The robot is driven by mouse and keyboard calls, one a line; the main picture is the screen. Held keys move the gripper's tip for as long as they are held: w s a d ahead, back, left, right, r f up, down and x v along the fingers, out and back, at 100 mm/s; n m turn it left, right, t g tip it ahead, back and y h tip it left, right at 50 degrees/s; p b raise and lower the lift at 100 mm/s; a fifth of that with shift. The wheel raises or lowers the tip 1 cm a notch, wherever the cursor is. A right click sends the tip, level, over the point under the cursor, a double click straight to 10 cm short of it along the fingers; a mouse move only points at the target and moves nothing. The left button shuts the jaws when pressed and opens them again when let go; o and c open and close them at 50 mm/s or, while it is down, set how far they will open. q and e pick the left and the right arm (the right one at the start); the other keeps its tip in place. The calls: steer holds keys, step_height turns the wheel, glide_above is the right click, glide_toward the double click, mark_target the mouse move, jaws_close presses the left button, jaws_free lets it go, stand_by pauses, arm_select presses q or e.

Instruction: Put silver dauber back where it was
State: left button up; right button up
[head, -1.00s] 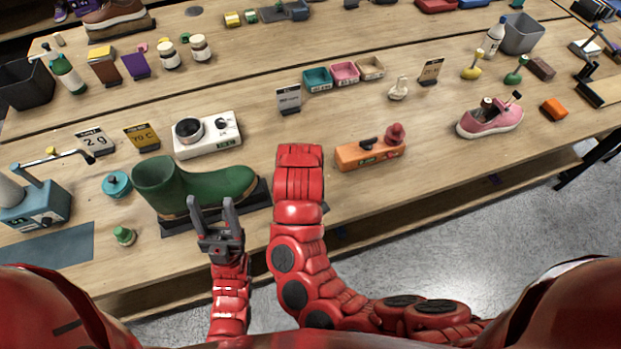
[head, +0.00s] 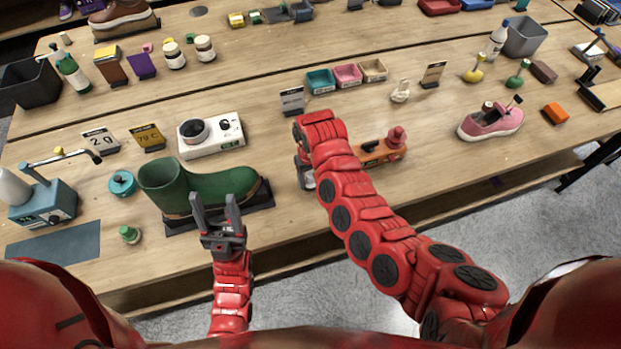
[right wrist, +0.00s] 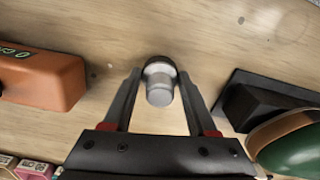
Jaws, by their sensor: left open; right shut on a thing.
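The silver dauber (right wrist: 160,86) is between the fingertips of my right gripper (right wrist: 158,82) in the right wrist view, with bare wood around it. My right gripper is shut on it. In the head view, my right gripper (head: 306,178) points down between the green boot and the orange device, mostly hidden by my own arm. I cannot tell whether the dauber touches the table. My left gripper (head: 216,206) is open and empty in front of the green boot.
The green boot (head: 205,190) stands on a dark base to the left. The orange device (head: 385,152) is close on the right, partly behind my right arm. A white scale (head: 211,138) and small coloured trays (head: 347,76) are behind. The table's front edge is near.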

steer(key=shift+d+f, duration=0.1)
steer(key=shift+f, duration=0.7)
steer(key=o, duration=1.2)
steer(key=shift+f, duration=0.1)
